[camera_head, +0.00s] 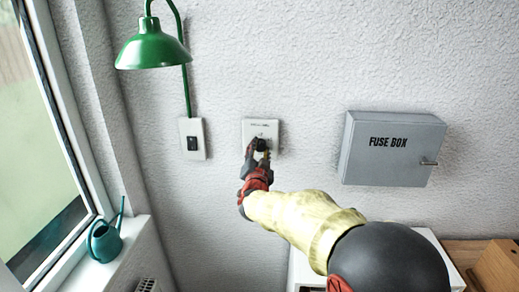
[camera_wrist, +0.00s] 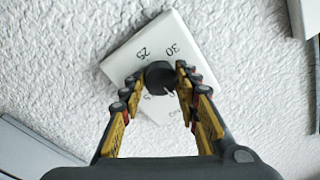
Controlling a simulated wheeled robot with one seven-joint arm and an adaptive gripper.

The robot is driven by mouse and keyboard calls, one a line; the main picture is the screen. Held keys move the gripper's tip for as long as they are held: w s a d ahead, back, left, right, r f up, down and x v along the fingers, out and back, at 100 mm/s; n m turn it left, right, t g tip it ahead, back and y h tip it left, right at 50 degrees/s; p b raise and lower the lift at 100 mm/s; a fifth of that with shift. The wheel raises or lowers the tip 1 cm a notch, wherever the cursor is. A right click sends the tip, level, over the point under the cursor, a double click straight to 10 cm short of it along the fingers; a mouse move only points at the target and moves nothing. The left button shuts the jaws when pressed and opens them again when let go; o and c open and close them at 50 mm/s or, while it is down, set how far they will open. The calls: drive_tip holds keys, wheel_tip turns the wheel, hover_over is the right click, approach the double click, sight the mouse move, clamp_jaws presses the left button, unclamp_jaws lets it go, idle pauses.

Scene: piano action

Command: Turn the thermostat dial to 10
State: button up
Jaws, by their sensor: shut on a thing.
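The thermostat is a white square plate (camera_head: 251,127) on the wall, left of the middle in the head view. In the wrist view its plate (camera_wrist: 122,62) appears turned, with the numbers 25 and 30 legible and others partly covered. The dark round dial (camera_wrist: 159,75) sits at the plate's middle; it also shows in the head view (camera_head: 261,143). My gripper (camera_wrist: 157,80) is at the plate, with its yellow-padded fingers on both sides of the dial and shut on it. A light pointer mark shows at the dial's lower right edge, but its number is unclear.
A white switch plate (camera_head: 192,139) is left of the thermostat, under a green lamp (camera_head: 152,48). A grey fuse box (camera_head: 391,149) is on the wall to the right. A teal watering can (camera_head: 104,241) stands on the windowsill at left.

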drive_tip(key=shift+f, duration=0.15)
drive_tip(key=o, duration=1.1)
drive_tip(key=shift+c, duration=0.2)
drive_tip(key=shift+o, duration=0.5)
drive_tip(key=shift+s, duration=0.1)
drive_tip(key=s, duration=1.1)
drive_tip(key=shift+s+f, duration=0.3)
drive_tip(key=shift+s, duration=0.1)
